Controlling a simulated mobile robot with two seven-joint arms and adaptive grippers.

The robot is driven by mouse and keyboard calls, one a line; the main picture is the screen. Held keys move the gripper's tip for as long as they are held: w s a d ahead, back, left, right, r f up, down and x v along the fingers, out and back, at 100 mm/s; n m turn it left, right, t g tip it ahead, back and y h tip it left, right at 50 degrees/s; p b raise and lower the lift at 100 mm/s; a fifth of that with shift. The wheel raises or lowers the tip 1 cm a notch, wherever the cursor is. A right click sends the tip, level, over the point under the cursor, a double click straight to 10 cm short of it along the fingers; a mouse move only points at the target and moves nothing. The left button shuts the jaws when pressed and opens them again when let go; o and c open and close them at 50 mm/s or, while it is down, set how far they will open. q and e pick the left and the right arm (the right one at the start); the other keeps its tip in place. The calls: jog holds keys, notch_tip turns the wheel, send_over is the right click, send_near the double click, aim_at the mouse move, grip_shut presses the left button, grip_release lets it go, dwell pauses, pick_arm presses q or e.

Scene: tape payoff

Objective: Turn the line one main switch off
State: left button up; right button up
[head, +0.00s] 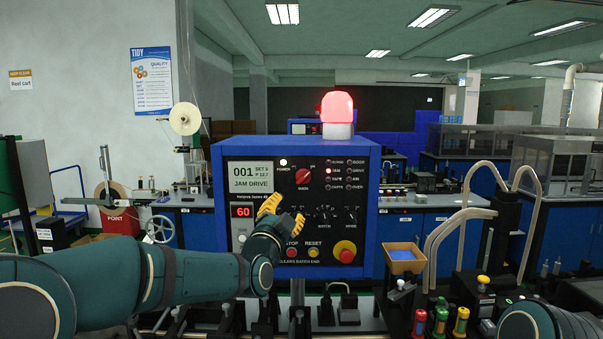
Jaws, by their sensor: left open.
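The main switch (303,176) is a red rotary knob on the black face of the blue control box (367,210), labelled MAIN. Its handle looks slanted, but its exact setting is too small to read. My left gripper (283,212), with yellow fingertips, is open and empty in front of the panel. It is below and slightly left of the main switch, apart from it in the picture, and hides part of the panel's middle row. My right gripper is out of view; only part of my right arm shows at the lower right.
A red beacon (337,107) glows on top of the box. The display (250,176) reads 001 JAM DRIVE. Stop button (292,252), reset button (313,252) and a red emergency button (346,254) sit low on the panel. An orange tray (404,266) stands at right.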

aim_at(302, 179)
pick_arm(q)
jog(key=p+x, duration=0.1)
jog(key=x, duration=0.3)
jog(key=p+x, duration=0.1)
jog(key=x, duration=0.4)
jog(key=r+p+x, duration=0.1)
jog(key=p+x, duration=0.1)
jog(key=x, duration=0.2)
jog(key=shift+w+d, duration=0.1)
jog(key=shift+d, duration=0.1)
grip_shut()
